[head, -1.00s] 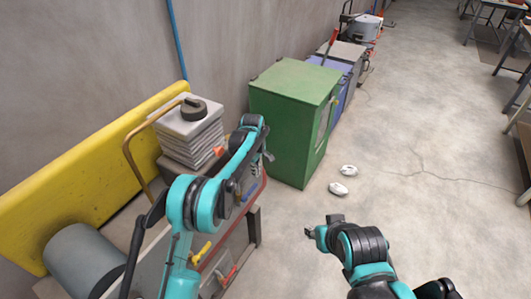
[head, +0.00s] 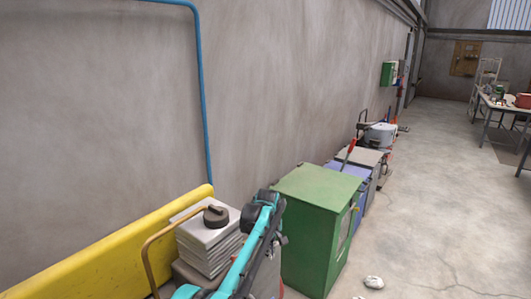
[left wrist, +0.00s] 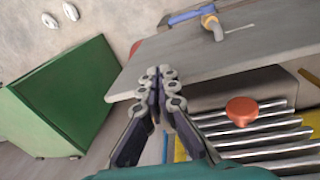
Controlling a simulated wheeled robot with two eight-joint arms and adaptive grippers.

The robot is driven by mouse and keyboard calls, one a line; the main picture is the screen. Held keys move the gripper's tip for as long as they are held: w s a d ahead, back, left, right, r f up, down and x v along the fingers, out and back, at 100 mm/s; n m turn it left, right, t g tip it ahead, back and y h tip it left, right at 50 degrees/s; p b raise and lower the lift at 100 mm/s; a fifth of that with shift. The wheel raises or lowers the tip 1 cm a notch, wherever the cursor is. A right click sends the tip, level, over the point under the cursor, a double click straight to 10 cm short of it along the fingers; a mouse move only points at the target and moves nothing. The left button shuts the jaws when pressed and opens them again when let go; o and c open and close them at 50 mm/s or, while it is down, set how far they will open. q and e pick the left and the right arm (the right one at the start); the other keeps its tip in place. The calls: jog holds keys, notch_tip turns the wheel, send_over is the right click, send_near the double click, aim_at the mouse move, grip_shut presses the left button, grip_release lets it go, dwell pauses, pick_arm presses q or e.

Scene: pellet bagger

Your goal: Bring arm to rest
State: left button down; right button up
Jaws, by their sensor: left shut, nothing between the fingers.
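My left arm, teal and black, rises from the bottom edge in the head view. Its wrist is bent beside the stack of white bags (head: 208,236) and left of the green cabinet (head: 312,230). My left gripper (left wrist: 160,72) shows clearly in the left wrist view. Its two dark fingers meet at the tips, shut and empty. In that view it hangs in front of a grey panel (left wrist: 215,62) edge, with several metal rollers (left wrist: 255,138) at the right. Whether the fingers touch the panel, I cannot tell. My right gripper is out of view.
A yellow panel (head: 110,245) runs along the wall at left, with a blue pipe (head: 203,100) above. A blue cabinet (head: 344,172) and other equipment stand behind the green cabinet. A small white object (head: 374,282) lies on the floor. The floor at right is mostly clear.

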pick_arm(q)
jog(key=s+a+r+m+t+b, duration=0.1)
jog(key=s+a+r+m+t, duration=0.1)
jog(key=s+a+r, duration=0.6)
jog(key=s+a+r+m+t, duration=0.1)
jog(key=s+a+r+m, duration=0.3)
jog(key=s, duration=0.7)
jog(key=s+a+f+m+t, duration=0.1)
jog(key=s+a+f, duration=0.1)
jog(key=s, duration=0.4)
jog(key=s+a+f+m+t, duration=0.1)
jog(key=s+a+f, duration=0.2)
jog(key=s, duration=0.4)
jog(key=s+a+f+m+b, duration=0.1)
jog(key=s+a+f, duration=0.2)
jog(key=s, duration=0.4)
jog(key=shift+s+f+t, duration=0.15)
jog(key=shift+f+t, duration=0.15)
jog(key=shift+t, duration=0.1)
